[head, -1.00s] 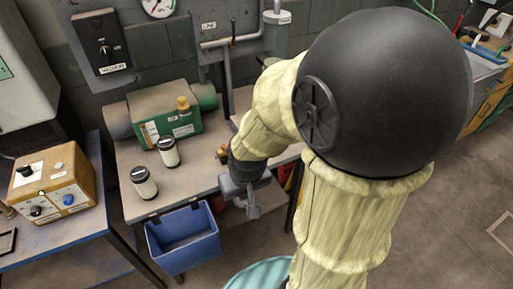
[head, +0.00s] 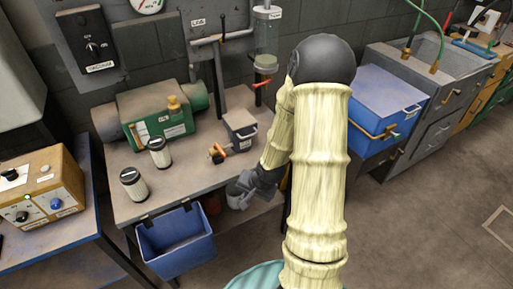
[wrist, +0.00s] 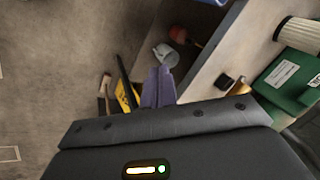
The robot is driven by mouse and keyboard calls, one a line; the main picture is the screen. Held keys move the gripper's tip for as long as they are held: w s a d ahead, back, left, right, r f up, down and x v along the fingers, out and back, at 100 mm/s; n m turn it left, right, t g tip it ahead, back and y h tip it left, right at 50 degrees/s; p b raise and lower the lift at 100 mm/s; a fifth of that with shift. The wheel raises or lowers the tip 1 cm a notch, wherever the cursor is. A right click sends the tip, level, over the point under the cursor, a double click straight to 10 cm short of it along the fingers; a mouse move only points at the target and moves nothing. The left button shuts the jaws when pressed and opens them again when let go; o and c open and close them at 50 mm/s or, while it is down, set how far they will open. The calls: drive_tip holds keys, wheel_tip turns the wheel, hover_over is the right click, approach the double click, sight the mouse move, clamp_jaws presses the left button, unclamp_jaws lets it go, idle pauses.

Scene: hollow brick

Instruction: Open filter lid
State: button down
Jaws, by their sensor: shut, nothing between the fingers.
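I cannot tell for sure which part is the filter lid. Two white filter cartridges with black tops, one (head: 159,152) behind the other (head: 134,184), stand in front of it. My gripper (head: 243,200) is shut and empty, off the bench's front right edge and apart from the housing. In the wrist view its fingers (wrist: 158,88) are together, and part of the green housing (wrist: 290,80) shows at right.
A grey box (head: 240,131) and an orange-and-brass fitting (head: 218,153) are on the bench's right side. A blue bin (head: 177,240) hangs at its front. A control box (head: 44,188) stands left. A blue cabinet (head: 387,105) and sink are right. The floor at right is clear.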

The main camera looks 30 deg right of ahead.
drive_tip(key=w+d+f+m+t+y+b, duration=0.2)
drive_tip(key=w+f+m+t+y, duration=0.3)
drive_tip(key=f+m, duration=0.45)
drive_tip(key=d+r+m+t+h+b, duration=0.1)
drive_tip(key=d+r+m+t+h, duration=0.2)
drive_tip(key=m, duration=0.5)
drive_tip(key=d+r+m+t+h+b, duration=0.1)
drive_tip(key=d+r+m+t+h, duration=0.2)
drive_tip(key=d+m+t, duration=0.3)
drive_tip(key=m+t, duration=0.2)
drive_tip(key=m, duration=0.1)
drive_tip(key=shift+w+d, duration=0.2)
drive_tip(key=shift+w, duration=0.1)
drive_tip(key=shift+s, duration=0.1)
